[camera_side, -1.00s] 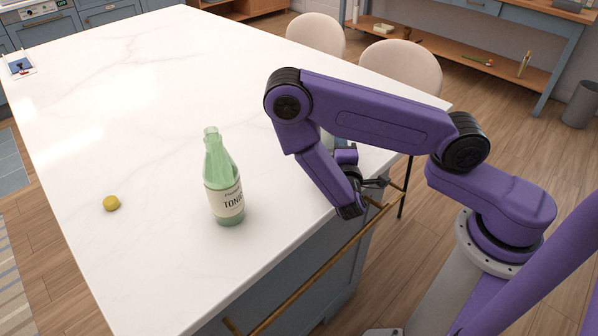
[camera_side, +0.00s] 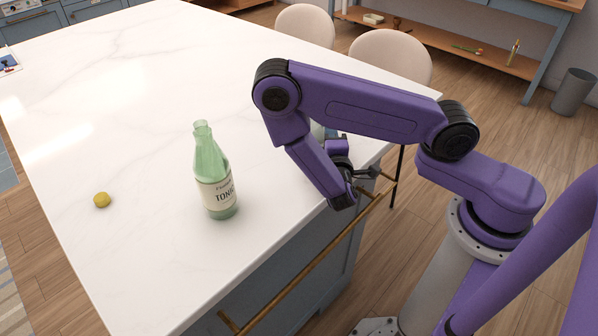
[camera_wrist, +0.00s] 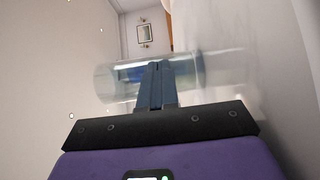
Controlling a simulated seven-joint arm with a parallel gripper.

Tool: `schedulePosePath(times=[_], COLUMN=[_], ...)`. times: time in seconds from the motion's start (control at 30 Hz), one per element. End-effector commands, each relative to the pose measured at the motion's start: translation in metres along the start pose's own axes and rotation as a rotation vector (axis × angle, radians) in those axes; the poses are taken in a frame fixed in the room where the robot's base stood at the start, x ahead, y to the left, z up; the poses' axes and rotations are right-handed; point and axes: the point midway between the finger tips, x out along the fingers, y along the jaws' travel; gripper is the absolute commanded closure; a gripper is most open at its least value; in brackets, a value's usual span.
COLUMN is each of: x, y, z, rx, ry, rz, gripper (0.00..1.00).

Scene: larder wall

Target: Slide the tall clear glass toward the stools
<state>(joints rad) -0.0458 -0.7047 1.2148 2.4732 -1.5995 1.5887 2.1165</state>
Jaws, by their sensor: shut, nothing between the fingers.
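The tall clear glass (camera_wrist: 120,80) shows in the wrist view, lying across the rolled picture with its base end toward the white countertop on the right, so it appears to stand upright. Something blue shows through it. In the side view my arm hides most of the glass; only a pale sliver (camera_side: 318,130) shows behind it. My gripper (camera_wrist: 160,66) is shut and empty, its fingertips overlapping the middle of the glass; I cannot tell whether they touch. Two pale stools (camera_side: 304,27) (camera_side: 390,58) stand along the counter's far right edge.
A green tonic bottle (camera_side: 214,178) stands upright on the white marble counter (camera_side: 130,120), left of my arm. A yellow cap (camera_side: 102,200) lies farther left. A brass rail (camera_side: 300,270) runs along the counter's near side. The counter toward the back is largely clear.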

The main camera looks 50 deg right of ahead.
Motion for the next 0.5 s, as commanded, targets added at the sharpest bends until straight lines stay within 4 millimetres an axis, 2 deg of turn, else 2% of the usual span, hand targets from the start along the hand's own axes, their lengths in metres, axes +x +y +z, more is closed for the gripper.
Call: schedulePosePath(times=[0.27,0.5], x=[-0.028,-0.079], y=[0.000,0.000], z=[-0.028,-0.030], rx=[0.006,0.000], ry=[0.007,0.010], rz=[0.000,0.000], gripper=[1.00,1.00])
